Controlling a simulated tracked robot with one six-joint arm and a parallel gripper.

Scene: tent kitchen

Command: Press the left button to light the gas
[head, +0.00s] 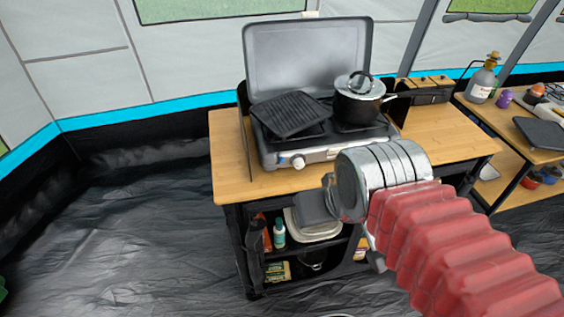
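The camping stove (322,154) stands on a wooden-topped kitchen table, its grey lid (300,55) raised. A pale round knob (298,162) sits on the left part of its front panel. A small mark beside it is too small to identify as a button. My arm hides the right end of the panel. My gripper (315,207) shows as a dark grey shape at the end of my arm, in front of and below the stove in the picture. It appears apart from the panel. Its fingers are not clear enough to tell open from shut.
A ridged grill pan (290,114) sits on the left burner and a lidded black pot (357,104) on the right. The wooden tabletop (233,158) is bare at the left. Shelves below hold a bottle (279,232) and dishes. A side table (536,152) stands at right.

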